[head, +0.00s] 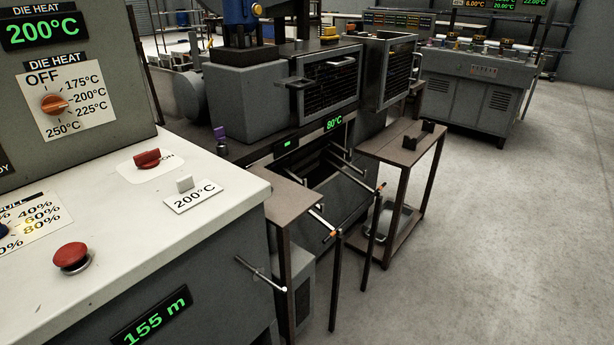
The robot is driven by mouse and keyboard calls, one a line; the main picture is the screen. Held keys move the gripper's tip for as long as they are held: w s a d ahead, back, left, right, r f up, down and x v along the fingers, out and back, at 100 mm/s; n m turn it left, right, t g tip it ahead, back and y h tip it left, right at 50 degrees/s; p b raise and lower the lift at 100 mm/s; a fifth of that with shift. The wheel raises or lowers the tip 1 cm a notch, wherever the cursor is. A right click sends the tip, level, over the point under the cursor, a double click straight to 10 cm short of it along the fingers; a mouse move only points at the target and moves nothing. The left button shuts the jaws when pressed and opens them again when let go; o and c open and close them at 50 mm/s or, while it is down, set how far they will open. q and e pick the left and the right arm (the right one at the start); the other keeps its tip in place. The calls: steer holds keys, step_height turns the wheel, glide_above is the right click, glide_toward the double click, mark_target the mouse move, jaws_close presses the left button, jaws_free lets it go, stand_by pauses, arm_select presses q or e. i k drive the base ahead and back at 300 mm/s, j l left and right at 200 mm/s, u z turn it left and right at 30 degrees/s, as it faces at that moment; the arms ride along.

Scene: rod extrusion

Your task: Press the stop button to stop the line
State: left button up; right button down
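A red mushroom-shaped button (71,255) sits in a round metal collar on the white sloped top of the control console (120,225), at the lower left of the head view. It carries no readable label, and I cannot tell whether it is pressed in. Nothing touches or covers it. Neither of my grippers shows in this view.
A red switch (147,158), a 200°C card (195,197) and a die heat dial (55,104) are on the console. A display (150,316) reads 155 m. Floor at right is clear.

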mark_target(71, 255)
steer(key=k+l, duration=0.1)
steer(key=k+l+u, duration=0.1)
steer(key=u, duration=0.3)
steer(key=k+l+u, duration=0.1)
steer(key=u, duration=0.25)
steer(key=k+l+u, duration=0.1)
steer(key=u, duration=0.3)
steer(key=i+u, duration=0.4)
steer(key=i, duration=0.1)
